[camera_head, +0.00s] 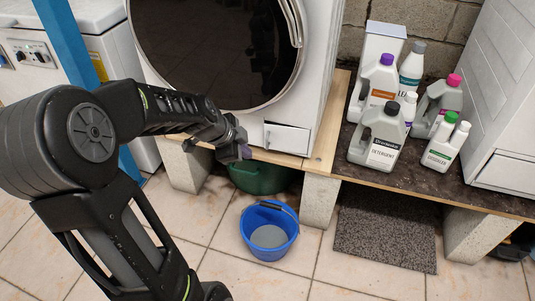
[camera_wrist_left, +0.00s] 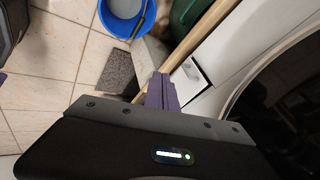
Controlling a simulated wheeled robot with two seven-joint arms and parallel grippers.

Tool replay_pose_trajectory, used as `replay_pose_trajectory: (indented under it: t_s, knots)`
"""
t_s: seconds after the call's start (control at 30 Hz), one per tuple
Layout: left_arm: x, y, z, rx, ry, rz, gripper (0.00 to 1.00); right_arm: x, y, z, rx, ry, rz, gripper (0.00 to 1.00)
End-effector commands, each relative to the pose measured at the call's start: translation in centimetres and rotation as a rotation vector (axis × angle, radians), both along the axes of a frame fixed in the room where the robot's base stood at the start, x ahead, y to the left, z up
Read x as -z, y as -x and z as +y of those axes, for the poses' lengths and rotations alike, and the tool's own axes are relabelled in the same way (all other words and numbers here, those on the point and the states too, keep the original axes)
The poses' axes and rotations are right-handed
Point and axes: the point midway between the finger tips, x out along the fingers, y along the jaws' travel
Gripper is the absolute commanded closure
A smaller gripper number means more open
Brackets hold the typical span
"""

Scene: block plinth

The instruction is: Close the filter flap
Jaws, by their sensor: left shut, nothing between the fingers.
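The filter flap (camera_head: 287,139) is a small white panel low on the front of the white washing machine (camera_head: 325,60), below its round dark door. A dark gap shows along its left edge, so it looks slightly ajar. In the left wrist view the flap (camera_wrist_left: 187,80) shows beside a dark slot. My left gripper (camera_head: 244,152) is just left of the flap, low near the wooden ledge, with its fingers shut and empty. Its purple fingers (camera_wrist_left: 160,90) point toward the flap in the left wrist view; whether they touch it I cannot tell. My right gripper is out of view.
The machine stands on a wooden board (camera_head: 318,165) on block supports. A blue bucket (camera_head: 269,231) and a green basin (camera_head: 258,178) sit on the floor below. Several detergent bottles (camera_head: 378,139) stand on the dark shelf to the right. A grey mat (camera_head: 386,232) lies beneath.

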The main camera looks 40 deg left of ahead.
Motion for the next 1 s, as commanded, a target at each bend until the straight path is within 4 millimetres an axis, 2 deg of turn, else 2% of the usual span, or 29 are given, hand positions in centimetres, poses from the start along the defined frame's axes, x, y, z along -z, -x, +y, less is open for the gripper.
replay_pose_trajectory:
  t_s: [0.2, 0.57, 0.77, 1.0]
  knots:
    - [-1.0, -1.7, 0.2, -0.083, 0.035, -0.084, 1.0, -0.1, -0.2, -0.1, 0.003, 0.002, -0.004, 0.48]
    - [-0.8, -1.8, 0.1, -0.074, 0.031, -0.082, 1.0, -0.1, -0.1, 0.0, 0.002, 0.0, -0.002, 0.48]
    - [0.5, -2.6, 0.1, -0.073, 0.032, -0.08, 1.0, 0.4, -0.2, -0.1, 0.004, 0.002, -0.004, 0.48]
    - [3.9, -5.1, 0.0, -0.072, 0.033, -0.078, 1.0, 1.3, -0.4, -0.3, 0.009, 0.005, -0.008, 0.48]
